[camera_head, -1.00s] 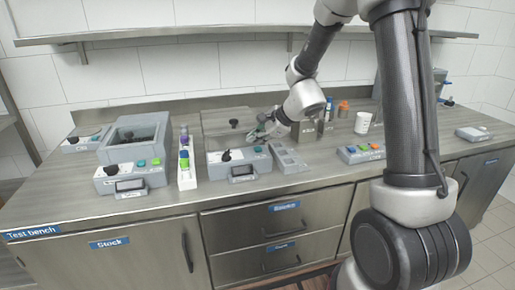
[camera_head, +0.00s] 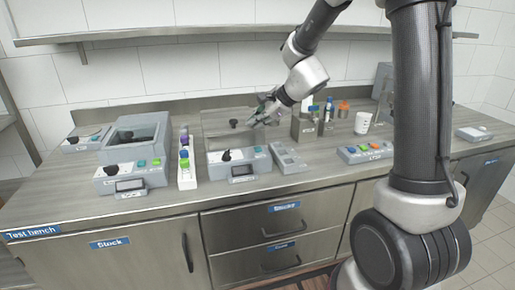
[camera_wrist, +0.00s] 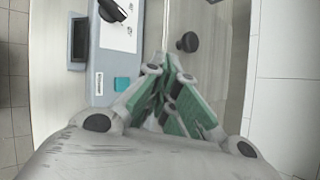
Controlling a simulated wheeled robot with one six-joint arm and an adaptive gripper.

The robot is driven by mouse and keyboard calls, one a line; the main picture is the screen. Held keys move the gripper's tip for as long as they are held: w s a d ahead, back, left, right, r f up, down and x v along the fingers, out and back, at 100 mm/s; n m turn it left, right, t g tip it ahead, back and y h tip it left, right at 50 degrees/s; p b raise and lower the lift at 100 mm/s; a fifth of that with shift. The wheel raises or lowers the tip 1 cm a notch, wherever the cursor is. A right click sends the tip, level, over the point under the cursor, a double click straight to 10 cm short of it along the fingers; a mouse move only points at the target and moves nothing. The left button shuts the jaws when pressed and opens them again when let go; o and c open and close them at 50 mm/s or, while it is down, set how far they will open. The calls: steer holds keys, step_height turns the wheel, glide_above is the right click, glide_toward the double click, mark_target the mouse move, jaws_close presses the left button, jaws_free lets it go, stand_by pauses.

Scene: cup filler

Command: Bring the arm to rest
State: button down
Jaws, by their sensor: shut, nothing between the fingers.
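My gripper (camera_head: 254,119) is shut and empty. In the head view it hangs above the bench at the back right of the middle grey machine (camera_head: 240,162), apart from it as far as I can tell. In the wrist view my gripper (camera_wrist: 166,62) shows its green finger pads drawn together, over the machine's see-through lid with a dark round knob (camera_wrist: 188,42). The machine's front panel with a teal button (camera_wrist: 122,84) lies to the left there.
A second grey machine (camera_head: 133,158) with an open basin stands left. A white rack (camera_head: 186,178) of vials stands between the machines. A grey tray (camera_head: 288,158), metal holders (camera_head: 304,128), a white cup (camera_head: 362,123) and a button box (camera_head: 364,152) stand right. A shelf (camera_head: 200,34) runs above.

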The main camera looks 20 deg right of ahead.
steer(key=s+d+f+n+g+h, duration=0.1)
steer(key=s+d+n+g, duration=0.1)
steer(key=s+n, duration=0.4)
steer(key=s+d+n+g, duration=0.25)
steer(key=s+n, duration=0.25)
steer(key=s, duration=0.3)
steer(key=s+d+r+n+t+h, duration=0.1)
steer(key=s+d+r+n+h, duration=0.1)
steer(key=s+d+r, duration=0.3)
steer(key=s+d+r+n+t+h, duration=0.1)
steer(key=s+d+r+n+h, duration=0.2)
steer(key=s, duration=1.1)
steer(key=d+r+n, duration=0.1)
steer(key=d+n, duration=0.1)
steer(key=d, duration=0.1)
steer(key=shift+s+r+n, duration=0.15)
steer(key=shift+r+n, duration=0.15)
steer(key=shift+r, duration=0.1)
steer(key=c, duration=2.2)
jaws_free()
steer(key=shift+d, duration=0.1)
